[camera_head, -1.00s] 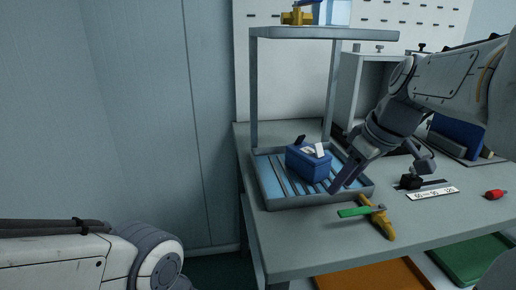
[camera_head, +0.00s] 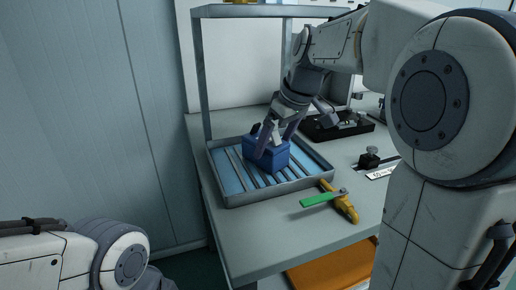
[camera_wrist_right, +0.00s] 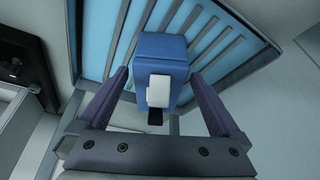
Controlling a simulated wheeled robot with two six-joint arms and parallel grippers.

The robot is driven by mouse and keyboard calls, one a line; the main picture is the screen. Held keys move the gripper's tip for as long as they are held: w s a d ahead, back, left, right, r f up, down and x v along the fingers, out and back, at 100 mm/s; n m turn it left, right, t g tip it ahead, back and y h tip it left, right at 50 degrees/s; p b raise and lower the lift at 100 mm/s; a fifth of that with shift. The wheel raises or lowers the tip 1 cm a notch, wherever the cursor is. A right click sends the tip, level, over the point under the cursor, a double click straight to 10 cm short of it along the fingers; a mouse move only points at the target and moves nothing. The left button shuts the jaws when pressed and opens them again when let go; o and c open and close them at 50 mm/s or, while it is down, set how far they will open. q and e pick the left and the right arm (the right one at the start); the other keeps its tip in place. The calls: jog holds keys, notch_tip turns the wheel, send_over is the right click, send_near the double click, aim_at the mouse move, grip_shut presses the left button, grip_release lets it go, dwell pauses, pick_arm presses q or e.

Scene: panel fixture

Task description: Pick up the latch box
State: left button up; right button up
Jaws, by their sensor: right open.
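The latch box (camera_head: 268,158) is a blue box with a pale latch on it, sitting in the slatted blue tray (camera_head: 228,198) on the bench. In the right wrist view the box (camera_wrist_right: 160,50) shows its white latch (camera_wrist_right: 159,90) between the fingers. My right gripper (camera_head: 275,142) is open at the box, one finger on each side. In the wrist view gaps show between the box and both fingers of the gripper (camera_wrist_right: 161,74). Part of the box is hidden behind the fingers in the head view. Only a link of my left arm shows; its gripper is out of view.
A shelf (camera_head: 240,11) on posts stands over the tray. A yellow tool with a green piece (camera_head: 322,199) lies beside the tray on the bench (camera_head: 270,232). A black tray (camera_head: 338,127) and a small black fixture (camera_head: 369,160) are to the right.

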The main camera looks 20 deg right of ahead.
jog(key=w, duration=0.1)
jog(key=w+a, duration=0.1)
jog(key=shift+w+a, duration=0.1)
jog(key=shift+w, duration=0.25)
jog(key=shift+w+f+b, duration=0.1)
jog(key=shift+f+b, duration=0.3)
jog(key=shift+f, duration=0.2)
jog(key=shift+r, duration=0.1)
grip_shut()
jog(key=shift+s+r+p, duration=0.3)
jog(key=shift+s+r, duration=0.05)
jog(key=shift+r, duration=0.15)
jog(key=s+d+r+p, duration=0.1)
jog(key=s+d+r, duration=0.2)
jog(key=s, duration=0.3)
jog(key=s+d+r+p, duration=0.1)
jog(key=s+d+r, duration=0.1)
jog(key=s+r, duration=0.2)
jog(key=shift+s+d+p, duration=0.3)
jog(key=shift+s+d, duration=0.1)
jog(key=shift+s, duration=0.65)
